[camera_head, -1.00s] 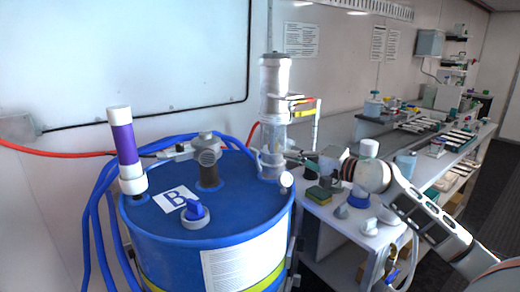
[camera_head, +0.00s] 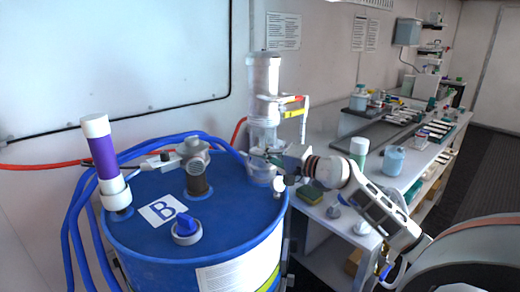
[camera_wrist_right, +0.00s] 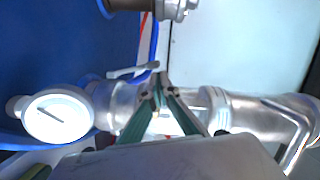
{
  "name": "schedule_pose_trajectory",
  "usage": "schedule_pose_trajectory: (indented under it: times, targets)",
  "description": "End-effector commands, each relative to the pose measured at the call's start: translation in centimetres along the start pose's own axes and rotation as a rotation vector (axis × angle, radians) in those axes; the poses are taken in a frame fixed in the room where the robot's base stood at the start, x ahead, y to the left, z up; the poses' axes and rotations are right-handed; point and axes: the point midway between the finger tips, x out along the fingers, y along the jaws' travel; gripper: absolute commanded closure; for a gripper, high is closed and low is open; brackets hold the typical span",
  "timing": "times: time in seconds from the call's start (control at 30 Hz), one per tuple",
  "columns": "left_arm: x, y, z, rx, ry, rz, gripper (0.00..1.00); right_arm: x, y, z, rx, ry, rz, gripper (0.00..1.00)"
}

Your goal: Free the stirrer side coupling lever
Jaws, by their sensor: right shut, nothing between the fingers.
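The blue drum (camera_head: 225,225) carries a tall pale cylindrical unit (camera_head: 262,80) at its back right, with a clear lower section. In the right wrist view a metal pipe coupling (camera_wrist_right: 225,108) runs across behind my fingers, with a round white gauge (camera_wrist_right: 58,117) at its left end. A light grey lever-like bar (camera_wrist_right: 132,70) lies just beyond and left of the fingertips; I cannot tell whether they touch it. My right gripper (camera_head: 264,156) is at the foot of the tall unit, its green-sided fingers (camera_wrist_right: 161,82) shut and empty. My left gripper is not in view.
A grey fitting (camera_head: 196,165) with a side arm, a blue-handled valve (camera_head: 186,228) and a purple-and-white cylinder (camera_head: 105,160) stand on the drum top. Blue hoses loop behind it. A bench (camera_head: 330,245) with bottles and a sponge (camera_head: 311,192) lies right of the drum.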

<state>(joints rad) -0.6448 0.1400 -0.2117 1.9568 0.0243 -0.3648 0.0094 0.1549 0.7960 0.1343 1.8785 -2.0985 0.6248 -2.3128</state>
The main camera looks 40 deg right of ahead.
Motion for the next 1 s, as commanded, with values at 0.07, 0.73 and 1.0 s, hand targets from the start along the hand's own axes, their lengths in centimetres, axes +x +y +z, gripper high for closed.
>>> schedule_pose_trajectory:
  times: [0.07, 0.73, 1.0]
  targets:
    - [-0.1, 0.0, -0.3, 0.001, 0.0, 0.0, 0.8, 0.0, 0.0, 0.1, 0.001, 0.001, 0.001, 1.0]
    - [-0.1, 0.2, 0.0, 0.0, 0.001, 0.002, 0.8, 0.7, 0.2, -0.1, -0.031, 0.001, 0.01, 1.0]
    - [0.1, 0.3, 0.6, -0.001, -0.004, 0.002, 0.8, 1.4, 0.2, -0.3, -0.069, 0.001, 0.02, 1.0]
